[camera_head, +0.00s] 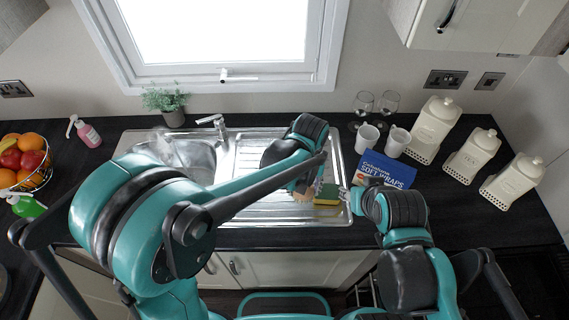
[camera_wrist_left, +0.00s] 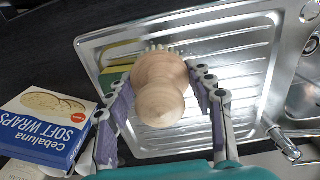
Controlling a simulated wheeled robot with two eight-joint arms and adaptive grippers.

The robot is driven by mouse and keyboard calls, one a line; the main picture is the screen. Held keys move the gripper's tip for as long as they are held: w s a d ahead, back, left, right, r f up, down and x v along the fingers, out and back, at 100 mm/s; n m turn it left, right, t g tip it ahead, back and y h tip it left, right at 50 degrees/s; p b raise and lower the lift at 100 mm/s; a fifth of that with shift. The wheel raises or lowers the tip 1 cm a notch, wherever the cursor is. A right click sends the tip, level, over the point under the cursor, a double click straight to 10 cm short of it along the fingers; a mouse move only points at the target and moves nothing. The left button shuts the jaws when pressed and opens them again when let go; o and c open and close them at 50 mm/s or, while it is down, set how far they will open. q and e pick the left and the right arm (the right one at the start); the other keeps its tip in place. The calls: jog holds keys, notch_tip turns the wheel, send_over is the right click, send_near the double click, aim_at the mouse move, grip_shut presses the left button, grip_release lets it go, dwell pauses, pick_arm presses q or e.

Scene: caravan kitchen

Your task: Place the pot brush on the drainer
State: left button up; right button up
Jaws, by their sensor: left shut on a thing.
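The pot brush (camera_wrist_left: 160,88) has a round, pale wooden knob handle, with light bristles just visible beyond it in the left wrist view. My left gripper (camera_wrist_left: 163,80) is shut on it, one finger on each side. In the head view the left gripper (camera_head: 305,188) is over the right part of the drainer, and the brush (camera_head: 303,199) is mostly hidden. The ribbed steel drainer (camera_head: 250,207) also fills the middle of the left wrist view (camera_wrist_left: 235,62). I cannot tell whether the bristles touch it. My right gripper (camera_head: 347,193) is at the drainer's right edge; its jaw opening is unclear.
A green and yellow sponge (camera_head: 328,193) lies on the drainer close beside the brush. A blue soft wraps box (camera_head: 388,170), cups (camera_head: 367,138), glasses (camera_head: 388,104) and cream canisters (camera_head: 433,128) stand to the right. The tap (camera_head: 215,121) and sink basin (camera_head: 190,155) are left.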

pick_arm(q)
jog(key=w+a+f, duration=0.1)
jog(key=w+f, duration=0.1)
jog(key=w, duration=0.1)
jog(key=w+a+f+b, duration=0.1)
jog(key=w+a+f, duration=0.1)
jog(key=w, duration=0.1)
jog(key=w+a+f, duration=0.2)
jog(key=w, duration=0.1)
jog(key=shift+w+a+f, duration=0.15)
jog(key=shift+w+f, duration=0.1)
jog(key=shift+f, duration=0.05)
jog(key=shift+f+b, duration=0.55)
jog(key=shift+f, duration=1.5)
jog(key=o, duration=0.7)
jog(key=shift+f, duration=0.15)
jog(key=o, duration=0.5)
